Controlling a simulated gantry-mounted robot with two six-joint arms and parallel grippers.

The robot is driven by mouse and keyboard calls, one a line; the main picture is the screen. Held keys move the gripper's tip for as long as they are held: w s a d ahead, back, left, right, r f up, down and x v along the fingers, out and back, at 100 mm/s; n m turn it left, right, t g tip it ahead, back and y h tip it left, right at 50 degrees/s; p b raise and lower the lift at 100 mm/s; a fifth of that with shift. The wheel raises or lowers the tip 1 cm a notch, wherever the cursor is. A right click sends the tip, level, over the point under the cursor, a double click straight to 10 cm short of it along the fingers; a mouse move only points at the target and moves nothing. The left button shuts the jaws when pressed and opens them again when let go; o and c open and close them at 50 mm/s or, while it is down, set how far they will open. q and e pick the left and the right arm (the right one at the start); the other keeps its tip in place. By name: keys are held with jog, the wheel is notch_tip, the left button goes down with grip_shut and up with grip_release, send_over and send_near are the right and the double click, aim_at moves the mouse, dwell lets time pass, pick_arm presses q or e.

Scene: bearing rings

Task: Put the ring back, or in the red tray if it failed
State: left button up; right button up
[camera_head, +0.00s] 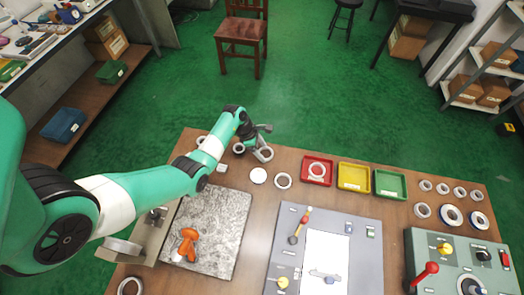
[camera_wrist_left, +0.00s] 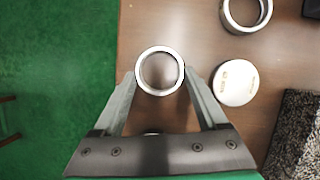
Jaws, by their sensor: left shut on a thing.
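My left gripper (camera_head: 260,142) is over the far left part of the wooden table, shut on a steel ring (camera_head: 263,160). In the left wrist view the left gripper (camera_wrist_left: 160,82) has the ring (camera_wrist_left: 160,92) between its fingertips, with its round opening facing the camera. The red tray (camera_head: 306,180) stands at the table's far edge, right of the gripper, with a pale ring (camera_head: 317,177) in it. My right gripper is not in view.
A white disc (camera_head: 258,175) and a loose ring (camera_head: 283,188) lie near the gripper. Yellow (camera_head: 353,186) and green (camera_head: 389,193) trays stand right of the red one. A granite slab (camera_head: 220,210) and a grey panel (camera_head: 345,215) fill the middle. Several rings lie at right.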

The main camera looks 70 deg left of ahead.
pick_arm(q)
jog(key=shift+f, duration=0.15)
jog(key=o, duration=1.5)
jog(key=shift+s+r, duration=0.1)
jog(key=shift+r, duration=0.35)
jog(key=p+v, duration=0.5)
jog(key=v, duration=0.6)
jog(key=shift+r, duration=0.2)
jog(key=shift+a, duration=0.1)
